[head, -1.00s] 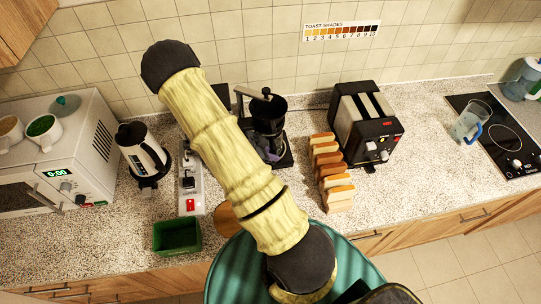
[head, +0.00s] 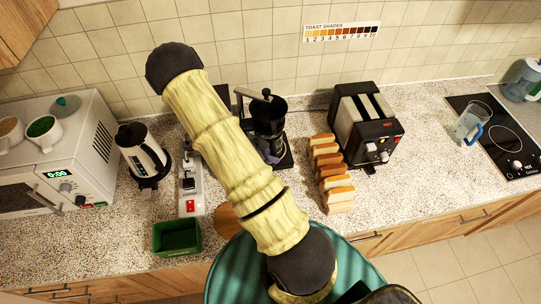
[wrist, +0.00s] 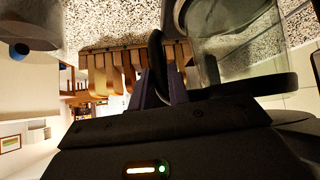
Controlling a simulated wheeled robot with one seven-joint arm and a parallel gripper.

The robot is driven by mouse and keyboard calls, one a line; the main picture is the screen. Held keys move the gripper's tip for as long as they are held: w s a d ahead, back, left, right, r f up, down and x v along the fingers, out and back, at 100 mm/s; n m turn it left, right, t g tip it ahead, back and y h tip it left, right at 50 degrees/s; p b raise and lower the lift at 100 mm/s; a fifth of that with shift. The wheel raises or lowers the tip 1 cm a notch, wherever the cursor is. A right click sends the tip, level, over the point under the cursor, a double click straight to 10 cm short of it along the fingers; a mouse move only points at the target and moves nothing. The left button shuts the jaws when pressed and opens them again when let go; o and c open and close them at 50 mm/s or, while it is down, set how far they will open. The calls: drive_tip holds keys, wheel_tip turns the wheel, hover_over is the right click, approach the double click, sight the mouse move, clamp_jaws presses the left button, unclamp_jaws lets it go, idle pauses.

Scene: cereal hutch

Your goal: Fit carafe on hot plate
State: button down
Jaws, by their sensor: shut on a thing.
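A clear glass carafe (wrist: 228,62) with a black handle (wrist: 182,45) and a black band fills the upper right of the wrist view. My gripper (wrist: 165,82) is shut on its handle; a dark purple finger shows beside it. In the head view my arm hides the carafe, and only a small purple part of my gripper (head: 271,154) seems to show beside it. A black machine with a crank (head: 268,112) stands behind my arm on a flat black base (head: 287,160). I cannot tell which surface is the hot plate, or whether the carafe touches it.
Bread slices (head: 330,170) stand in a row right of my arm, before a black toaster (head: 366,125). A blue-handled jug (head: 468,124) is near the cooktop (head: 505,135).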

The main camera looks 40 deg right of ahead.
drive_tip(key=shift+f, duration=0.1)
idle(0.3)
drive_tip(key=c, duration=1.3)
unclamp_jaws()
drive_tip(key=shift+o, duration=0.2)
drive_tip(key=shift+w+a, duration=0.1)
drive_tip(key=b+v, duration=0.2)
drive_tip(key=v, duration=0.9)
drive_tip(key=shift+a+r, duration=0.2)
drive_tip(key=shift+r, duration=0.15)
drive_tip(key=shift+w, duration=0.1)
